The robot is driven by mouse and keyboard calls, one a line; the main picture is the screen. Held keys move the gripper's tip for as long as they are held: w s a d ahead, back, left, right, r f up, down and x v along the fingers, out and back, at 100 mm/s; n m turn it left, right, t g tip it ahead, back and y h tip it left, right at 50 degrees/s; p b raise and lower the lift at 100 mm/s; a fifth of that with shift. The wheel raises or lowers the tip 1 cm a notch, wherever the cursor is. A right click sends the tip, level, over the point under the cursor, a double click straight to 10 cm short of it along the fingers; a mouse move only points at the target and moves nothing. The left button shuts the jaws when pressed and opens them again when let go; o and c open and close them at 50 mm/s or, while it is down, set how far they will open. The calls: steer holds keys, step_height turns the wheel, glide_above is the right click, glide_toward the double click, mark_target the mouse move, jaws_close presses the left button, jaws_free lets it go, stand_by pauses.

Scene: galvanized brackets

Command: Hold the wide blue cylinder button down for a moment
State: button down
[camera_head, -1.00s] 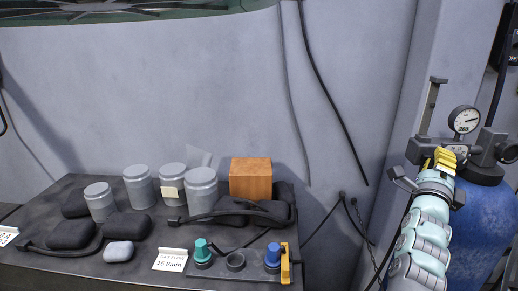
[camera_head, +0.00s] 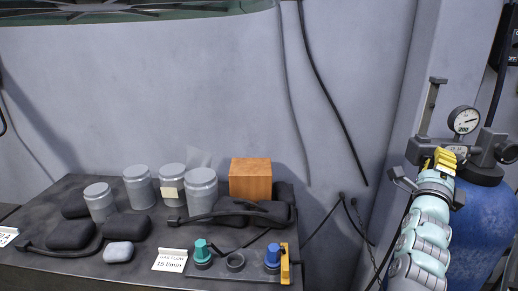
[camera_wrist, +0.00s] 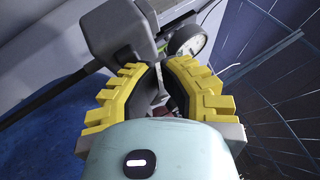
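The blue cylinder button (camera_head: 272,255) stands upright near the right end of a dark panel strip (camera_head: 220,271) at the bench's front edge. Nothing touches its top. My gripper (camera_head: 443,157) is far to the right of it and higher, in front of the gas bottle's valve and gauge. The button is not visible in the wrist view.
A teal knob (camera_head: 202,253) and a dark ring (camera_head: 235,262) share the strip; a yellow piece (camera_head: 285,265) stands right beside the blue button. Grey jars, a wooden block (camera_head: 250,177) and black cables lie behind. A blue gas bottle (camera_head: 478,235) stands at right.

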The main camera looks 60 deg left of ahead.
steer(key=shift+s+d, duration=0.1)
steer(key=shift+d, duration=0.05)
stand_by(0.4)
steer(key=shift+s+d+b, duration=0.5)
steer(key=shift+d+b, duration=0.1)
steer(key=shift+b, duration=0.25)
steer(key=s+d+b, duration=0.1)
steer(key=d, duration=0.1)
steer(key=s+d+b, duration=0.2)
stand_by(0.5)
